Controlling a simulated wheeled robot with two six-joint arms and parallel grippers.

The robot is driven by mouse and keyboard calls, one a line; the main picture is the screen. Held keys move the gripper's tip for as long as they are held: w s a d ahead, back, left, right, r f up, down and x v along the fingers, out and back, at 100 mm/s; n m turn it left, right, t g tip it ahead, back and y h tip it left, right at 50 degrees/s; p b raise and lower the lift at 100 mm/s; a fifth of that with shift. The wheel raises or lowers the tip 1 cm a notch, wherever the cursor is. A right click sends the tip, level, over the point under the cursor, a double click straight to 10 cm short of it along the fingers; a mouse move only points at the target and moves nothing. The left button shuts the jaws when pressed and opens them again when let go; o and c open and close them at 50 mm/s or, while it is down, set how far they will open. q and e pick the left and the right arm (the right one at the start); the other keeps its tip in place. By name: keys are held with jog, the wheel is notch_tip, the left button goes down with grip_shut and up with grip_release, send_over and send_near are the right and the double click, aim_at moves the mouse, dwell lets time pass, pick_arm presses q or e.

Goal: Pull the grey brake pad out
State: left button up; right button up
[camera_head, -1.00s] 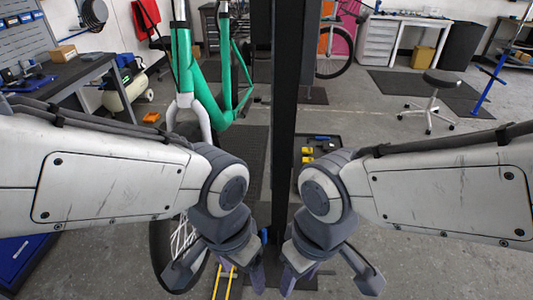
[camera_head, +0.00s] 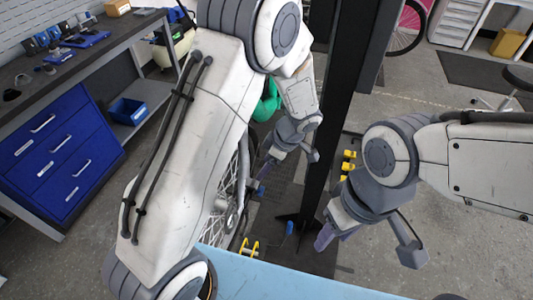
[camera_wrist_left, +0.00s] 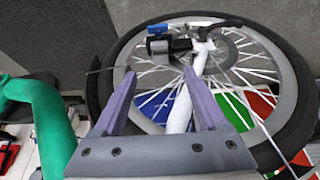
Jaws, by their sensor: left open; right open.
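In the left wrist view a spoked bike wheel (camera_wrist_left: 296,75) with a dark tyre fills the middle and right. A white fork leg (camera_wrist_left: 182,112) crosses it. Near the hub sits a dark brake caliper (camera_wrist_left: 168,45) with a blue part (camera_wrist_left: 158,30). I cannot tell the grey brake pad apart from the caliper. My left gripper (camera_wrist_left: 160,78) is open and empty, its purple fingertips short of the caliper in the picture. In the head view my left gripper (camera_head: 287,166) is beside the wheel (camera_head: 228,195). My right gripper (camera_head: 368,246) is open and empty, right of the black post.
A black post (camera_head: 345,120) stands between my grippers. A workbench with blue drawers (camera_head: 50,155) is at the left. A light-blue surface (camera_head: 290,282) is at the bottom. A green frame part (camera_wrist_left: 35,100) lies left in the wrist view. Open floor is at the right.

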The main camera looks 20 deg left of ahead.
aim_at(251, 182)
pick_arm(q)
jog(key=b+x, duration=0.1)
jog(key=x, duration=0.2)
jog(key=b+x, duration=0.2)
jog(key=x, duration=0.2)
jog(key=b+x, duration=0.1)
jog(key=x, duration=0.2)
jog(key=shift+a+f, duration=0.2)
jog(key=shift+a, duration=0.25)
grip_shut()
jog(key=c, duration=0.9)
grip_release()
grip_shut()
jog(key=shift+w+r+p, duration=0.2)
jog(key=shift+r+p, duration=0.45)
jog(key=shift+r, duration=1.1)
jog(key=shift+s+r, duration=0.15)
jog(key=shift+r, duration=0.25)
jog(key=shift+a+r+p, duration=0.1)
jog(key=shift+r+p, duration=1.05)
jog(key=shift+r, duration=1.05)
